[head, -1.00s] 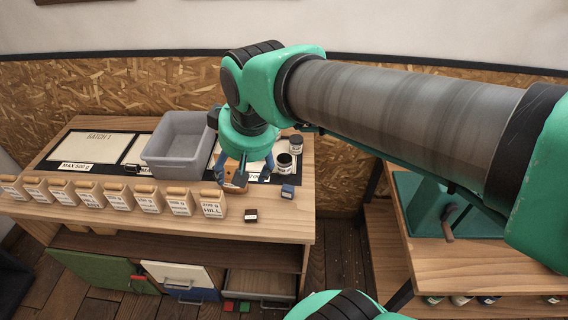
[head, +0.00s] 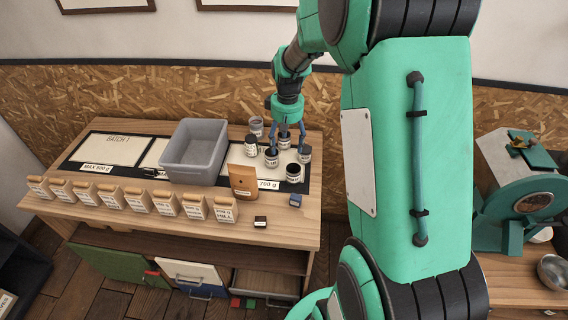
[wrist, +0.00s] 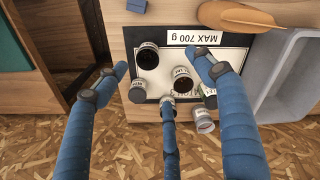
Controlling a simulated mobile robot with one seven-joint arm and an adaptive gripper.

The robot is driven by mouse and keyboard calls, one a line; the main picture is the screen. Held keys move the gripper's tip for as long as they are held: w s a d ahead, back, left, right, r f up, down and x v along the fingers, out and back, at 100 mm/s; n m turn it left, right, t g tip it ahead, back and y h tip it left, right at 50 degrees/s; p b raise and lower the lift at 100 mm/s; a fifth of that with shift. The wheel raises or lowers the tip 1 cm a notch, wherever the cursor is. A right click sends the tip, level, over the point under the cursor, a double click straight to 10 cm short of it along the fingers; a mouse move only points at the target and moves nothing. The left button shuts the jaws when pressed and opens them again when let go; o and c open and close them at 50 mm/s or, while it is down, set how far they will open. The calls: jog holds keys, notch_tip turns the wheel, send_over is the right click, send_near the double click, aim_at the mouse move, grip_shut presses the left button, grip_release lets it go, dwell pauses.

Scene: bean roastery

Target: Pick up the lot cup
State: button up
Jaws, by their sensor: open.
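Several dark-filled cups with pale labels stand close together on the right end of the bench. In the head view these include a front cup (head: 293,174), a right cup (head: 304,155), a left cup (head: 251,147) and a middle cup (head: 271,159). I cannot read the labels well enough to tell which is the lot cup. My gripper (head: 286,140) points down over the group with its blue fingers spread and nothing held. In the wrist view, my gripper (wrist: 160,82) has a cup (wrist: 183,80) and another cup (wrist: 147,57) between or just beyond its fingers.
A grey bin (head: 168,152) stands left of the cups. A brown pouch (head: 243,182) stands in front of them, by the 700 g label. Several labelled tan bags (head: 137,200) line the front edge. A green machine (head: 520,205) is at right.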

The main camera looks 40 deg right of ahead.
jog(key=p, duration=0.1)
send_over(294, 170)
jog(key=s+a, duration=0.2)
notch_tip(294, 170, down, 5)
jog(key=shift+s+d+r+g, duration=0.1)
jog(key=shift+s+r+g, duration=0.1)
jog(key=shift+g, duration=0.1)
jog(key=shift+f, duration=0.1)
notch_tip(294, 170, down, 8)
jog(key=b, duration=0.1)
jog(key=shift+f, duration=0.25)
jog(key=shift+w+f+b, duration=0.1)
jog(key=shift+f+b, duration=0.4)
jog(key=shift+f, duration=2.1)
jog(key=c, duration=1.3)
